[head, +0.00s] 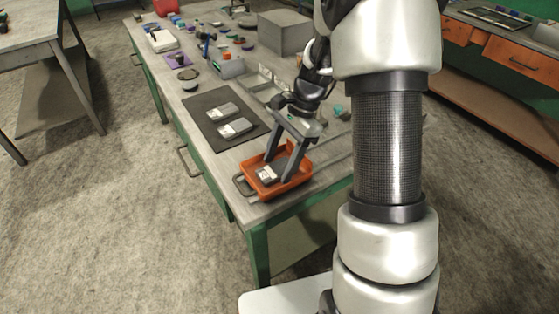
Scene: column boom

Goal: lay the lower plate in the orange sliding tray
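The orange sliding tray (303,178) sits at the near end of the bench. The fingers are beside and above the plate, and the near finger hides part of the tray. Whether a finger touches the plate cannot be told. Two light grey plates lie on the dark mat: an upper one (222,113) and a lower one (236,129).
The dark mat (205,135) lies left of the tray. A metal handle (243,186) projects at the tray's left. My arm blocks the view to the right.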

